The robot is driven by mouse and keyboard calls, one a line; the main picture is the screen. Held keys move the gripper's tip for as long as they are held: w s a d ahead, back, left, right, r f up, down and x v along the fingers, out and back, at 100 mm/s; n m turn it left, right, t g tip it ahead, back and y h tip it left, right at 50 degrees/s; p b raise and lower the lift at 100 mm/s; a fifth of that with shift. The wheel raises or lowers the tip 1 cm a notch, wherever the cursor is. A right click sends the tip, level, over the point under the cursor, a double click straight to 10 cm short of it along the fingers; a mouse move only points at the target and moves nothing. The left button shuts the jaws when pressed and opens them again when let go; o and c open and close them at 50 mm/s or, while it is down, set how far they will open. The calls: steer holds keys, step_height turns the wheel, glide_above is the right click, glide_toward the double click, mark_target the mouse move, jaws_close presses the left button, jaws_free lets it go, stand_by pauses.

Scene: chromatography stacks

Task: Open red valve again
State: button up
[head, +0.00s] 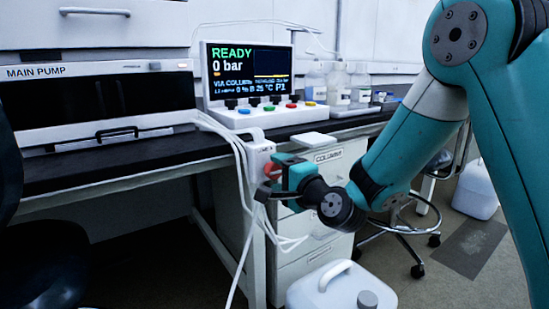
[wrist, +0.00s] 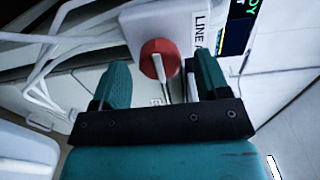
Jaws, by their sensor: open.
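The red valve (wrist: 160,57) is a round red knob on a white box (wrist: 140,22) labelled "LINE". In the wrist view it lies ahead of my open gripper (wrist: 163,82), between the two teal fingers in the picture. A pale lever or tube end overlaps the knob's lower right; I cannot tell which. In the head view the red valve (head: 271,170) shows only in part, with my gripper (head: 279,168) close around or beside it. The white box (head: 258,153) stands at the bench's front edge. I cannot tell whether the fingers touch the knob.
White tubes (head: 240,190) hang around the box's left side. A white canister (head: 340,288) stands on the floor below my gripper. The control screen (head: 248,70) reads READY and 0 bar. The main pump (head: 100,100) and bottles (head: 337,85) are on the bench. A drawer cabinet (head: 320,215) stands behind.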

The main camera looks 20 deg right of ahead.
steer(key=shift+x, duration=1.2)
steer(key=c, duration=0.9)
